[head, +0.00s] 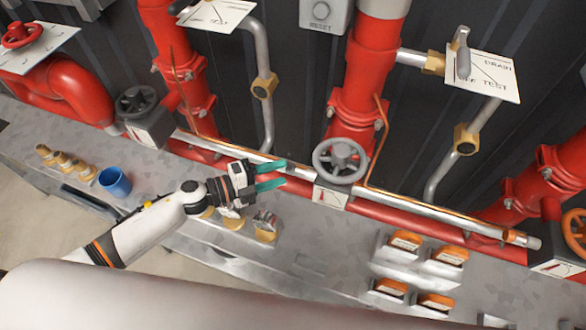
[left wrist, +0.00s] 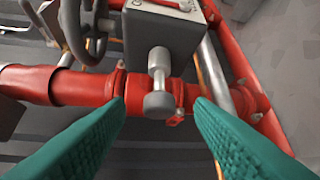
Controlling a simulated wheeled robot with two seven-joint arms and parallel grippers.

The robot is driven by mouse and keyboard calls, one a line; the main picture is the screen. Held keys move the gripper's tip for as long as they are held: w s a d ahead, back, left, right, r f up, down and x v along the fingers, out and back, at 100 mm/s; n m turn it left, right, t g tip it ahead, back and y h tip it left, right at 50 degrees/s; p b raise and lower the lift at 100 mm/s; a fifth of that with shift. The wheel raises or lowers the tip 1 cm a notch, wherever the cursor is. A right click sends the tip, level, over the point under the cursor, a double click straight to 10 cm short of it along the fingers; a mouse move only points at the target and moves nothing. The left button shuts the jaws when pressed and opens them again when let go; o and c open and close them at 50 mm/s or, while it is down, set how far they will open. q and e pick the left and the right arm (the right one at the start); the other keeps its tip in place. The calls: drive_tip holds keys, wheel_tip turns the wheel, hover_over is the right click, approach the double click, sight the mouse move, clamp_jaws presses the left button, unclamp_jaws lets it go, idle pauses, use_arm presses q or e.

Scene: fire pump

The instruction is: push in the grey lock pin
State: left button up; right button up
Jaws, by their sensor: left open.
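The grey lock pin (left wrist: 158,82) shows in the left wrist view as a short round stem with a wider knob. It sticks out of a grey box (left wrist: 165,35) and points toward my gripper. In the head view I cannot make the pin out. My left gripper (head: 284,173) has teal fingers, open and empty. It points right toward the valve with the grey handwheel (head: 340,160). In the left wrist view the pin appears centred between the spread fingers, with its knob apparently short of them. My right gripper is not in view.
Red pipes (head: 360,70) and a long silver rail (head: 420,212) run behind the grey bench (head: 320,245). A blue cup (head: 115,182), brass fittings (head: 265,226) and orange-topped blocks (head: 405,241) stand on it. DRAIN/TEST plates (head: 490,75) hang above.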

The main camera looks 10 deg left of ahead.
use_arm(q)
drive_tip(key=v, duration=0.5)
drive_tip(key=shift+s+a+b, duration=0.1)
drive_tip(key=shift+s+b, duration=0.05)
drive_tip(key=shift+b, duration=0.25)
